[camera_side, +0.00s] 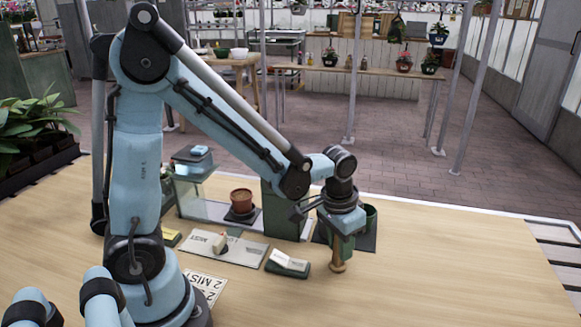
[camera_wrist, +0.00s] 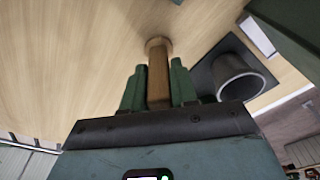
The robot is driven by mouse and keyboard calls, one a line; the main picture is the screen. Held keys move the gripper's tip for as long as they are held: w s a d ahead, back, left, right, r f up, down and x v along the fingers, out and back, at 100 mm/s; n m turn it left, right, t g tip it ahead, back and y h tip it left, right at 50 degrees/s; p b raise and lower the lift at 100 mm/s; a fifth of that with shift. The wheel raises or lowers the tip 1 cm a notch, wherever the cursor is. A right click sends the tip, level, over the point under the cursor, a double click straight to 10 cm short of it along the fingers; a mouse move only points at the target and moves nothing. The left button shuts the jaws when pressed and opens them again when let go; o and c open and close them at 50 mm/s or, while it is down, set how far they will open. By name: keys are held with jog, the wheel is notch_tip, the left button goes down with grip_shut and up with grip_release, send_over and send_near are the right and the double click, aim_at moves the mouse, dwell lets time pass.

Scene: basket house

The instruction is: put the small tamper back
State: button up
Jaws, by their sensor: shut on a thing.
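The small tamper, a wooden rod with a wider round end, shows below my gripper in the side view (camera_side: 338,257) and between the fingers in the wrist view (camera_wrist: 158,78). My gripper (camera_wrist: 157,88) is shut on its shaft, one green finger on each side. The tamper hangs about upright with its wide end down, close to the table; I cannot tell if it touches. A dark green cup (camera_side: 370,215) stands on a dark square mat (camera_side: 364,243) just behind my gripper. In the wrist view the cup (camera_wrist: 240,72) is open-topped, to the right of the tamper and apart from it.
A terracotta pot (camera_side: 241,200) stands on a dark pad beside a tall green block (camera_side: 278,210). A white board (camera_side: 240,250), a green block with a white label (camera_side: 287,264) and a printed card (camera_side: 209,286) lie left. The table's front right is clear.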

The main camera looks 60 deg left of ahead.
jog(key=o, duration=0.9)
jog(key=shift+o, duration=0.2)
jog(key=shift+r, duration=0.1)
notch_tip(320, 180, up, 12)
jog(key=s, duration=0.2)
jog(key=shift+s+a+f+t, duration=0.35)
jog(key=shift+s+t, duration=0.4)
jog(key=shift+t, duration=0.2)
jog(key=shift+s+a+f+t, duration=0.2)
jog(key=shift+s+f+t, duration=0.1)
jog(key=shift+s+t, duration=0.6)
jog(key=shift+s+a+f+t, duration=0.35)
jog(key=shift+s+t, duration=0.25)
jog(key=shift+t, duration=0.45)
